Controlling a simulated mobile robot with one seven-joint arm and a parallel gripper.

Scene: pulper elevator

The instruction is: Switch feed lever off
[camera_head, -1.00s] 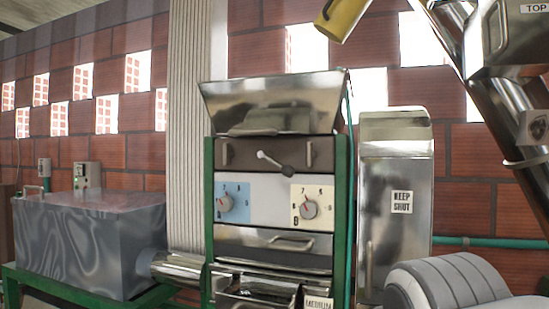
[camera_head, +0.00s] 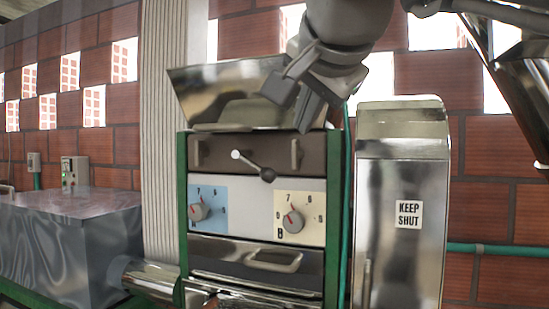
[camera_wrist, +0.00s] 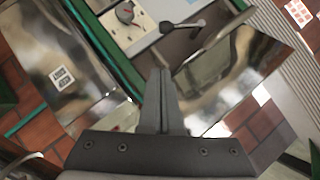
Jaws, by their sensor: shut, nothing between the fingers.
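The feed lever (camera_head: 251,165) is a short rod on the dark upper panel of the green-framed machine. It has a pale ball at its upper left end and a dark round end at its lower right. In the wrist view the lever (camera_wrist: 183,25) shows beyond the fingertips, up and to the right. My gripper (camera_head: 306,122) is above and to the right of the lever, in front of the machine's metal hopper, and apart from the lever. In the wrist view my gripper (camera_wrist: 160,72) has its fingers together, with nothing between them.
Two dials, on a blue plate (camera_head: 208,206) and a cream plate (camera_head: 300,212), sit below the lever. Handles (camera_head: 295,154) flank it. The metal hopper (camera_head: 225,95) slopes above. A tall "KEEP SHUT" cabinet (camera_head: 400,240) stands right; a metal tank (camera_head: 70,240) stands left.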

